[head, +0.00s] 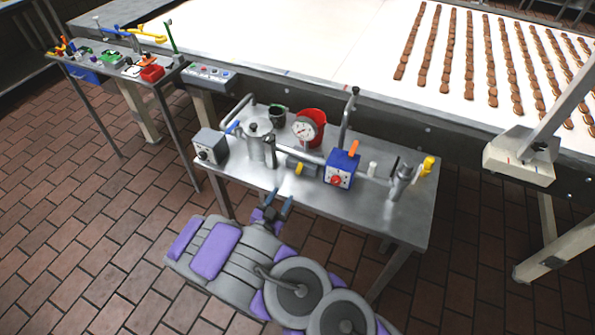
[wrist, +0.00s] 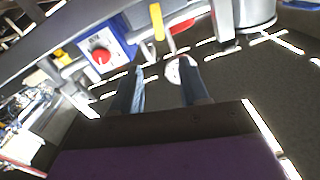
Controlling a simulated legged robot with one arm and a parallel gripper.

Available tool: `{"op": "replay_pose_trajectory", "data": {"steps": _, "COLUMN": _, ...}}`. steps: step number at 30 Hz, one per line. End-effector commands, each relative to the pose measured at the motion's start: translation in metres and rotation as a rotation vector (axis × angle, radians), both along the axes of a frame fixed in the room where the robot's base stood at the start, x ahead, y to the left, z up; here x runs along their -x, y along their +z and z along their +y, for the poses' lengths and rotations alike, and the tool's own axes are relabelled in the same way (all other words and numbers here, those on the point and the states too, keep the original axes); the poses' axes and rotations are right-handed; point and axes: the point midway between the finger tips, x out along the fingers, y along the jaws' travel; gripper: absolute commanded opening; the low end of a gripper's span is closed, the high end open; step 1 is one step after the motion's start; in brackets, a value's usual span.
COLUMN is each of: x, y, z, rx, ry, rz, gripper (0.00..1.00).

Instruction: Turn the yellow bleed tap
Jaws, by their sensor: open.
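Two yellow parts show, and I cannot tell for sure which is the bleed tap. A small yellow lever (head: 299,168) is on the pipework just left of the blue box (head: 338,169); it shows at the top of the wrist view (wrist: 157,22). A larger yellow fitting (head: 428,164) is at the right end of the bench, and it shows at the left of the wrist view (wrist: 62,57). My gripper (head: 279,200) is open and empty at the front edge of the bench, apart from both. Its two fingers (wrist: 163,75) point toward the pipework.
A conveyor with biscuits (head: 470,60) runs behind. A tool table (head: 120,62) stands at the left.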

Motion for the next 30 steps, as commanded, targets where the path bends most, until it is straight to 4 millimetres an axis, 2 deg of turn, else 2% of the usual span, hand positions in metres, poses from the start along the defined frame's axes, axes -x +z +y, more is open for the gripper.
{"op": "replay_pose_trajectory", "data": {"steps": 21, "x": -0.101, "y": -0.002, "z": -0.037, "rx": -0.001, "ry": -0.001, "rz": 0.000, "gripper": 0.45}}
{"op": "replay_pose_trajectory", "data": {"steps": 30, "x": -0.123, "y": -0.001, "z": -0.045, "rx": 0.002, "ry": 0.000, "rz": 0.001, "gripper": 0.45}}
